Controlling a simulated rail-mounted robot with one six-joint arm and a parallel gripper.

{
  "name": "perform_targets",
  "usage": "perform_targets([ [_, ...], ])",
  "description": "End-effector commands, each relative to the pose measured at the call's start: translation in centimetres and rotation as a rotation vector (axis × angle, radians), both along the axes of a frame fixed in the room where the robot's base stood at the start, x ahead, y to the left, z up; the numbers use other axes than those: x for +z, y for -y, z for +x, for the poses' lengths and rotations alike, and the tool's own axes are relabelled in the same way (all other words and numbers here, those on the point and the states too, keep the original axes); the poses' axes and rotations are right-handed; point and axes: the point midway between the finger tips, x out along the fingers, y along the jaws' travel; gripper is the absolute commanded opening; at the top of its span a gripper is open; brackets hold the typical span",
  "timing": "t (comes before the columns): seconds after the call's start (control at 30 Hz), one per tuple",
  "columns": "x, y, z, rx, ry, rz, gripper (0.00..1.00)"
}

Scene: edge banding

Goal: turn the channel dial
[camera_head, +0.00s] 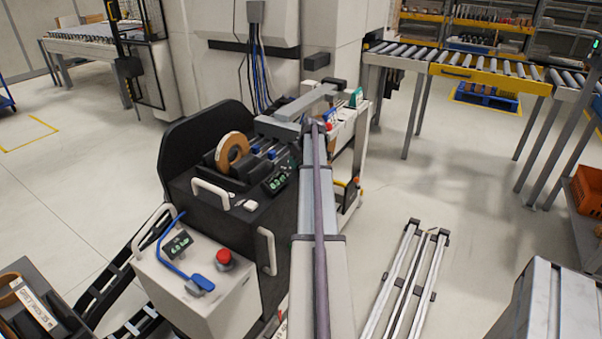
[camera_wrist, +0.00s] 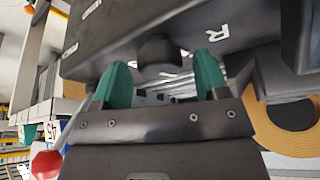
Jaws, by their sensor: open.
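A black knob, which looks like the channel dial (camera_wrist: 160,53), sits on a dark panel (camera_wrist: 105,40) with white markings in the wrist view. My gripper (camera_wrist: 161,68) has two green fingers spread apart, one on each side of the knob in the picture. The knob shows between and slightly beyond the fingertips, with a gap to each. I see no contact, and depth is hard to judge. In the head view a green fingertip (camera_head: 355,97) shows at the far end of my arm; I cannot make out the dial there.
A tan banding roll (camera_head: 232,150) stands on the black machine (camera_head: 190,150); a roll also shows at right in the wrist view (camera_wrist: 278,128). A box with a red button (camera_head: 223,257) stands in front. A roller conveyor (camera_head: 480,76) is behind right. Metal rails (camera_head: 408,275) lie right of my arm.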

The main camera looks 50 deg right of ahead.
Motion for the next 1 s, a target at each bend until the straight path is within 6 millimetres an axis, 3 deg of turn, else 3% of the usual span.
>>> perform_targets([
  [0.03,-0.67,0.06,0.18,0.0,0.0,0.0,0.68],
  [0.27,-0.35,0.04,0.22,0.0,0.0,0.0,0.68],
  [0.77,-0.37,0.04,0.2,0.0,0.0,0.0,0.21],
  [1.0,-0.37,0.0,0.22,-0.016,0.0,0.0,0.2],
])
